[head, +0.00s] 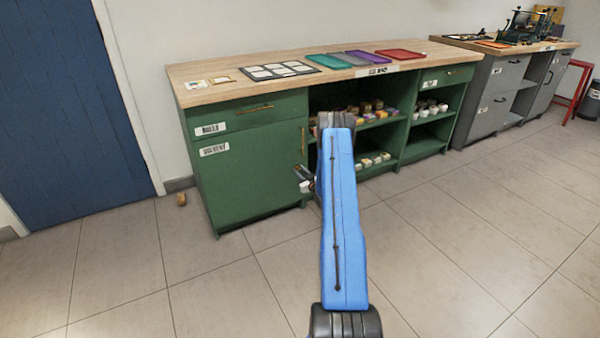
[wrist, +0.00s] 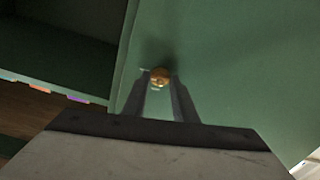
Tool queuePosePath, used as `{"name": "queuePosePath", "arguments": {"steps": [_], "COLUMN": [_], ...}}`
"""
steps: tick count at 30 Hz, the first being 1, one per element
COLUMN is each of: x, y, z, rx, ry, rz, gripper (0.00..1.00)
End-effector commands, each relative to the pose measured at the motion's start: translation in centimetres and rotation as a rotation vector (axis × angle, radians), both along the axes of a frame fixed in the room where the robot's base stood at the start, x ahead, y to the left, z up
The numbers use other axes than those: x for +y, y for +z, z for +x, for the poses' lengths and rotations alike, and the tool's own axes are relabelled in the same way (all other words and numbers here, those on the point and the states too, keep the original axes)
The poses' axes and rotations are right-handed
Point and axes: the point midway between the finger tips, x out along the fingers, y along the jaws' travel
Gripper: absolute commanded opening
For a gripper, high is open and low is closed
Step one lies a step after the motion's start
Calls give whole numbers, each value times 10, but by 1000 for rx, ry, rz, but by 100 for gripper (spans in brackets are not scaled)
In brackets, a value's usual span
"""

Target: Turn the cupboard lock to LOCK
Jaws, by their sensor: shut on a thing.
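The green cupboard door (head: 250,170) under the left drawer is closed, with a white label on its upper left. The lock (wrist: 160,77) is a small brass-coloured knob on the green door panel (wrist: 230,60) in the wrist view. My gripper (wrist: 160,88) is shut on the lock, one finger on each side of it. In the head view my gripper (head: 304,184) is at the right edge of the door, low down, partly behind my blue arm.
Open shelves (head: 375,125) with jars and small boxes stand right of the door. The wooden worktop (head: 220,90) holds several coloured trays and cards. A grey cabinet (head: 495,90) stands farther right.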

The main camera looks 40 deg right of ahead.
Motion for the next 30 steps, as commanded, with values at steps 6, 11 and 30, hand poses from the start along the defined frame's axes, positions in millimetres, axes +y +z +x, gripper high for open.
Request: {"name": "queuePosePath", "arguments": {"steps": [6, 11, 30], "x": [1, 1, 3], "y": [0, 0, -2], "z": [0, 0, 1], "rx": [46, 81, 224], "ry": [0, 0, 1], "rz": [-190, -337, -928], "gripper": [3, 3, 3]}}
